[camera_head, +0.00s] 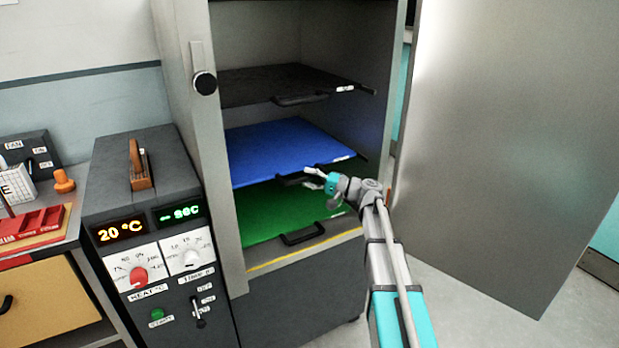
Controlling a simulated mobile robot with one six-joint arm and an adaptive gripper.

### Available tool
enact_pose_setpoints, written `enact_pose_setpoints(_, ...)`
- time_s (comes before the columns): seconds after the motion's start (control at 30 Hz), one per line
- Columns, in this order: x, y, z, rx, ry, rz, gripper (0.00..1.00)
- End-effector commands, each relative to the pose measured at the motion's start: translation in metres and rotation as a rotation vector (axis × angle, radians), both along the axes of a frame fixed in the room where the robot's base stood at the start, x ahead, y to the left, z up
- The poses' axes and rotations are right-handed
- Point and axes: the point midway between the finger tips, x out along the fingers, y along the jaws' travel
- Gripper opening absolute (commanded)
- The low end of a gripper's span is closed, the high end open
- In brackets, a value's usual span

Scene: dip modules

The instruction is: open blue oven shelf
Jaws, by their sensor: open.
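The oven cabinet (220,170) stands open with three shelves inside. The blue shelf (275,148) is the middle one and sits within the cabinet. Its dark front handle (292,180) is partly hidden by my gripper (312,179). My gripper is open and at the right part of that handle, coming from the lower right. I cannot tell whether the fingers touch the handle or are around it.
A black shelf (275,84) is above and a green shelf (275,222) with its own handle (303,235) is below. The cabinet door (510,140) is swung wide to the right. A control unit (150,230) stands left, beside a cluttered bench (50,250).

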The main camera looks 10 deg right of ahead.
Motion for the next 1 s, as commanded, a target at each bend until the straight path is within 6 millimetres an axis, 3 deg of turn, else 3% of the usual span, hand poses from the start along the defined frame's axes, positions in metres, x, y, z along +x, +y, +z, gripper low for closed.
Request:
enact_pose_setpoints(0.33,0.0011,0.0017,0.0002,0.000,0.000,-0.001,0.60)
enact_pose_setpoints(0.67,0.0009,0.0016,0.0002,0.000,0.000,-0.001,0.00)
enact_pose_setpoints(1.0,0.0006,-0.0003,0.0000,-0.001,0.001,-0.001,0.00)
